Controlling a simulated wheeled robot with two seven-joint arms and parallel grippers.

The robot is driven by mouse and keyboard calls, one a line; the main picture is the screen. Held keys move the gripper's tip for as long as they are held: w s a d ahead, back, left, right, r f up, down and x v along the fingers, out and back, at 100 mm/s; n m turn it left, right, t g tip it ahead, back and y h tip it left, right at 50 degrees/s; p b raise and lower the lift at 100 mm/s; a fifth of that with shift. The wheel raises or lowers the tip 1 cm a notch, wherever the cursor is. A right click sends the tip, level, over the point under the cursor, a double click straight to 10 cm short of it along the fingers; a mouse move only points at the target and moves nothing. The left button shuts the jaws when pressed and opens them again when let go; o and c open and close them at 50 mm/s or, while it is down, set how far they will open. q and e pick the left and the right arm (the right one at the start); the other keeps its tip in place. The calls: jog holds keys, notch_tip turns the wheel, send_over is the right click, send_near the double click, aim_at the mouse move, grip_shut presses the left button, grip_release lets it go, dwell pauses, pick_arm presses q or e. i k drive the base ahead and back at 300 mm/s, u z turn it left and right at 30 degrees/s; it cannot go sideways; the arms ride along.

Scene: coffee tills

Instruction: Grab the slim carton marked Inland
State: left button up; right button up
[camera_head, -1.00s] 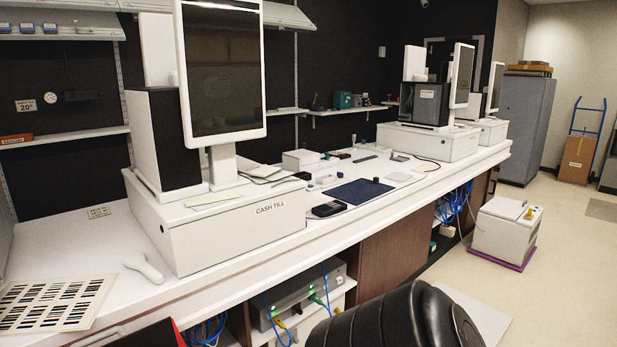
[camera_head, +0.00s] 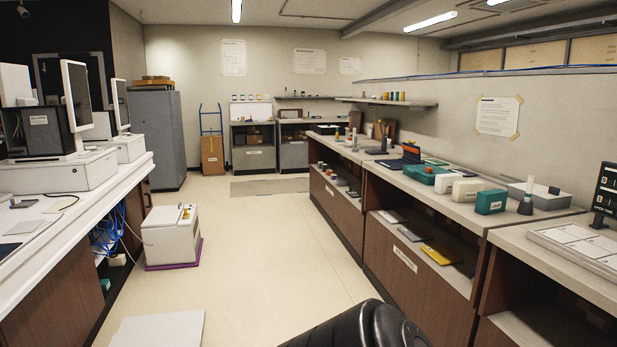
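I cannot make out a carton marked Inland in the head view; labels on the small items are too small to read. Several small boxes stand on the right counter (camera_head: 455,225), among them a green box (camera_head: 490,202), a cream box (camera_head: 466,192) and a teal case (camera_head: 427,174). A brown carton (camera_head: 212,156) stands on a blue hand truck (camera_head: 211,119) at the back, its label unreadable. Neither gripper is in view. A black rounded part of my own body shows at the bottom.
A floor aisle runs between the left till counter (camera_head: 95,215) and the right counter. A white box unit on a purple base (camera_head: 170,236) stands on the aisle's left side. A pale flat panel (camera_head: 160,329) lies on the floor nearby. A grey cabinet (camera_head: 158,138) stands at the back.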

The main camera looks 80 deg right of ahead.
aim_at(445, 183)
jog(key=z, duration=3.45)
